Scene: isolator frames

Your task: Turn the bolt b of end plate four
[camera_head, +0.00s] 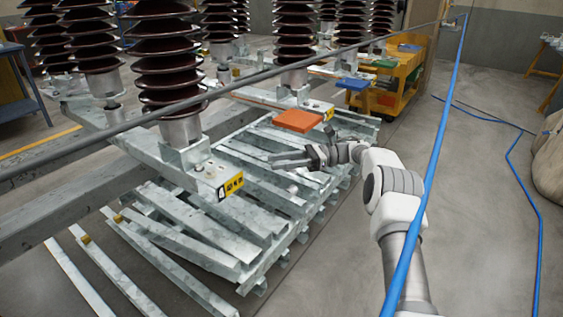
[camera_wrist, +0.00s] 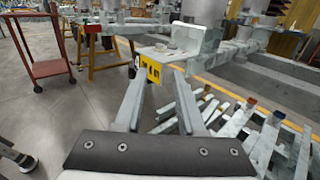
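The near end plate (camera_head: 214,180) is grey metal with a yellow label (camera_head: 234,184) bearing black marks on its end. A second end plate (camera_head: 312,106) with a yellow label lies farther back. I cannot read which one is plate four. In the wrist view a labelled end plate (camera_wrist: 165,54) is ahead, beyond the fingertips. Small bolt heads (camera_wrist: 160,47) show on its top; I cannot tell which is bolt b. My gripper (camera_head: 272,158) is right of the near plate, its fingers pointing left. In the wrist view my gripper (camera_wrist: 160,82) is open, with nothing between its fingers.
An orange slab (camera_head: 298,120) lies by the farther plate. Stacked metal bars (camera_head: 210,235) fill the floor below the plates. A blue cable (camera_head: 437,150) and a grey bar cross the head view. A red cart (camera_wrist: 48,69) stands left in the wrist view.

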